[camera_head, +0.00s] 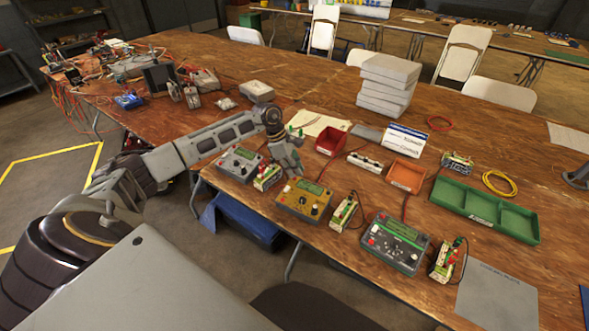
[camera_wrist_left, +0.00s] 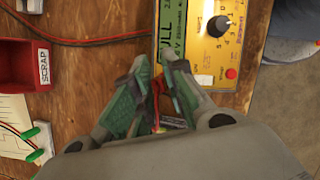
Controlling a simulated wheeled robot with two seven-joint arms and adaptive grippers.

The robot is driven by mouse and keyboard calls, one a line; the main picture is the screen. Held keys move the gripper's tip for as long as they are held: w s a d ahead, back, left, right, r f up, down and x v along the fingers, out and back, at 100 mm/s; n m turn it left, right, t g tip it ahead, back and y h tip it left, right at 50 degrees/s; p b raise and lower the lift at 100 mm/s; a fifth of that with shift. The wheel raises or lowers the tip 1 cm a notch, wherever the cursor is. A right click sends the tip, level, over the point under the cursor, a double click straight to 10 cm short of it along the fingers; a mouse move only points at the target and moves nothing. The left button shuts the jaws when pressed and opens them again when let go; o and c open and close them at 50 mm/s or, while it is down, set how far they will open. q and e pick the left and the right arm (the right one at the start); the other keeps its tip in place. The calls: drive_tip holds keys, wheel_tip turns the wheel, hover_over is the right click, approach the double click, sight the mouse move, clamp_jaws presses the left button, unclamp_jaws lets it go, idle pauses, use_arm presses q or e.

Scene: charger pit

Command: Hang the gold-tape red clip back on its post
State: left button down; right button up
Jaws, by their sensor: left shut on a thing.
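My left gripper (camera_head: 288,163) reaches in from the left and hangs over the table between the grey left charger (camera_head: 240,162) and the yellow charger (camera_head: 303,200). In the left wrist view its green-padded fingers (camera_wrist_left: 156,74) are closed near the yellow charger's display (camera_wrist_left: 172,30). A small red part (camera_wrist_left: 157,88) shows between the fingers, apparently the red clip. The fingers hide most of it, and I cannot make out gold tape. Small clip stands (camera_head: 267,177), (camera_head: 344,213) and (camera_head: 445,260) stand beside the chargers. I cannot tell which post is the clip's own. My right gripper is not in view.
A red SCRAP bin (camera_head: 332,138), an orange tray (camera_head: 406,176) and a green divided tray (camera_head: 485,210) stand behind the chargers. A third charger (camera_head: 394,245) is to the right. Red leads cross the table. Grey boxes (camera_head: 388,85) are stacked farther back.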

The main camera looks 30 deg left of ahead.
use_arm(q)
drive_tip(key=shift+f, duration=0.1)
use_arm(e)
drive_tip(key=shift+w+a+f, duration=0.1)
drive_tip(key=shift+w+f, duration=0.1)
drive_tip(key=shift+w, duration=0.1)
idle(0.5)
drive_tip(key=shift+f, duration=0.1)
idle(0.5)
use_arm(q)
drive_tip(key=c, duration=1.4)
unclamp_jaws()
drive_tip(key=shift+o, duration=0.2)
drive_tip(key=shift+o, duration=1)
